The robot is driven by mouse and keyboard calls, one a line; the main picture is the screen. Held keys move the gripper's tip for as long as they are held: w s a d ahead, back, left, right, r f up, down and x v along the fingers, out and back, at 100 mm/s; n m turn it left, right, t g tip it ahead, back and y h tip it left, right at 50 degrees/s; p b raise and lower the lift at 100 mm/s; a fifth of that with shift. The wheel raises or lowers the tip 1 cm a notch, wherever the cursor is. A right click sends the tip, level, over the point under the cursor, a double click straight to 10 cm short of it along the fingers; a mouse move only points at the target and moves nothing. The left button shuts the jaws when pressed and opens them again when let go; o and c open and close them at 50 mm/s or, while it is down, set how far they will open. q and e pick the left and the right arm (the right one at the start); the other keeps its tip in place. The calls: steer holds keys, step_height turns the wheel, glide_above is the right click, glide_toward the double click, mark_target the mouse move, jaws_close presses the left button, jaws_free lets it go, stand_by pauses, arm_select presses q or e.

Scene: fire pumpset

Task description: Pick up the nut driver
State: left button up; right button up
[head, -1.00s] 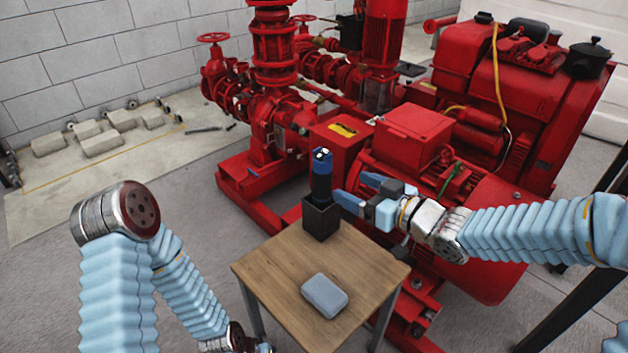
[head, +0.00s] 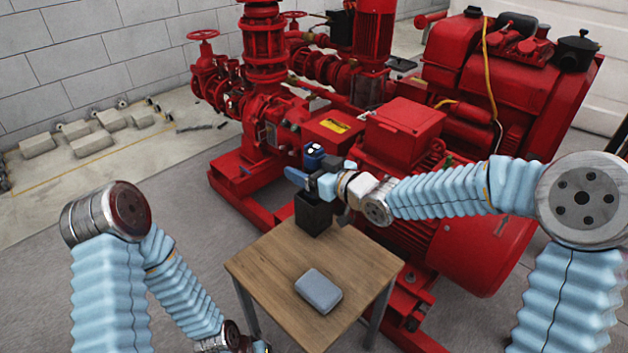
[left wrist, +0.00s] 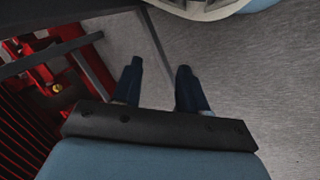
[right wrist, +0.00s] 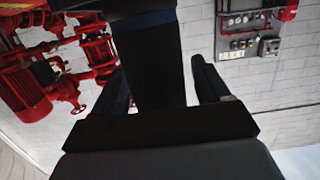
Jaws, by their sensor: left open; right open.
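The nut driver (head: 314,153) stands upright in a black square holder (head: 314,214) on the small wooden table; its blue top shows above my right gripper. My right gripper (head: 308,174) is open, with its fingers on either side of the driver just above the holder. In the right wrist view the dark body of the nut driver (right wrist: 150,60) stands between the two spread fingers, with a gap to the right one. My left gripper (left wrist: 160,88) is open and empty in the left wrist view, over grey floor; the head view does not show its fingers.
A grey-blue rounded block (head: 318,291) lies on the wooden table (head: 262,272). The red pumpset (head: 405,130) stands close behind and to the right of the table, near my right arm. Grey floor is clear to the left of the table.

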steer(key=c, duration=1)
steer(key=shift+r, duration=0.15)
steer(key=shift+c, duration=0.7)
